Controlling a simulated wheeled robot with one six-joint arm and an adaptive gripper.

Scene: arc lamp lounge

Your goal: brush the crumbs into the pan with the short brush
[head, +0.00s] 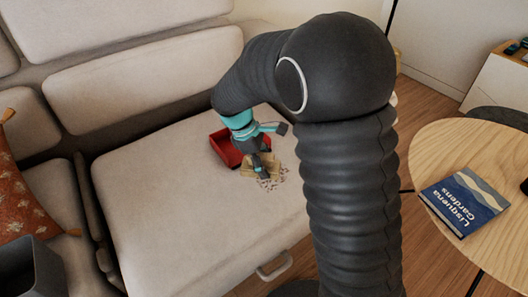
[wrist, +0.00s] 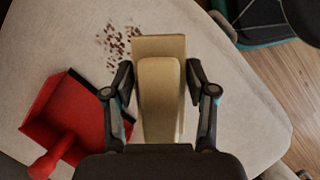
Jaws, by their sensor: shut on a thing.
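The short brush (wrist: 160,98) is pale wood, and my gripper (wrist: 161,85) is shut on it. In the head view the brush (head: 247,171) is partly hidden behind my gripper (head: 262,168), low over the sofa seat. The red pan (head: 222,148) lies on the seat just left of and behind the brush. In the wrist view the pan (wrist: 72,112) is at the left with its handle toward the bottom. The dark crumbs (wrist: 115,42) lie scattered on the seat, left of the brush's far end. Some crumbs (head: 279,178) show beside my gripper in the head view.
The beige sofa seat (head: 160,205) is broad and clear left of the pan. Backrest cushions (head: 150,78) stand behind it. An orange patterned cushion (head: 22,195) is at the left. A round wooden table (head: 450,140) with a blue book (head: 463,201) stands at the right.

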